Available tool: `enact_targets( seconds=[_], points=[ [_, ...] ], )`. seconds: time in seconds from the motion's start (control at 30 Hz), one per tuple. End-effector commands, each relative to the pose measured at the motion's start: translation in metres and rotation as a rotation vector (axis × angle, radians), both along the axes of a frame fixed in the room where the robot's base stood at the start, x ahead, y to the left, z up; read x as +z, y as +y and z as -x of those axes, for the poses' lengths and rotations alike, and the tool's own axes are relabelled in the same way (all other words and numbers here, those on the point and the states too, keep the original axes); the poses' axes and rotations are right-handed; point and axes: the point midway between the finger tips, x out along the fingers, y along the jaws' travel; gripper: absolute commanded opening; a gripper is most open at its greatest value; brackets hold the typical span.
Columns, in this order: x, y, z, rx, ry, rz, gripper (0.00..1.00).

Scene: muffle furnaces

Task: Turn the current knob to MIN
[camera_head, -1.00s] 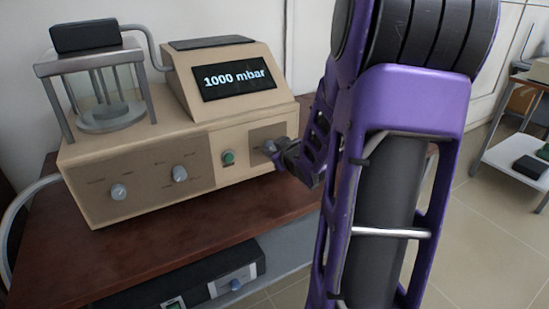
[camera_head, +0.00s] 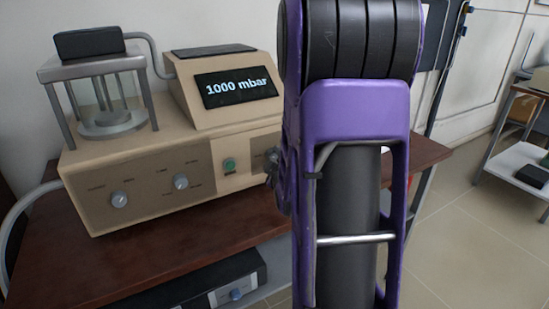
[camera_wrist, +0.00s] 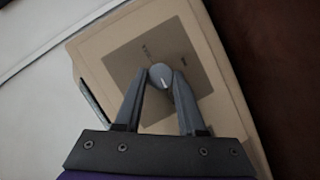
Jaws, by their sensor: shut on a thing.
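A grey round knob (camera_wrist: 159,72) sits on a darker square panel (camera_wrist: 125,62) in the wrist view. It has a pale pointer line at its lower right, and small labels nearby are too blurred to read. My gripper (camera_wrist: 161,79) has one fingertip on each side of the knob and is shut on it. In the head view the panel (camera_head: 258,150) is at the right end of the beige machine's (camera_head: 200,138) front. There my arm hides most of my gripper and the knob. The machine's display reads 1000 mbar (camera_head: 237,88).
Two other knobs, a left one (camera_head: 119,200) and a middle one (camera_head: 180,182), and a green switch (camera_head: 229,165) sit on the same front. A glass chamber (camera_head: 104,100) stands on the machine's left. The brown table (camera_head: 60,265) has bare surface in front.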

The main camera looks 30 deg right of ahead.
Motion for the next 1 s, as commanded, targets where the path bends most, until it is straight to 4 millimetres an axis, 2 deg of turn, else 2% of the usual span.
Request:
enact_targets(
  seconds=[0.47, 0.5, 0.63, 1.0],
  points=[
    [0.0027, 0.001, -0.002, 0.005, -0.007, 0.017, 0.0],
    [0.0027, 0.001, -0.002, 0.005, -0.007, 0.017, 0.45],
    [0.0019, 0.0008, -0.0014, 0.004, -0.004, 0.015, 0.68],
    [0.0009, 0.0002, -0.0009, 0.002, -0.002, 0.014, 0.69]
  ],
)
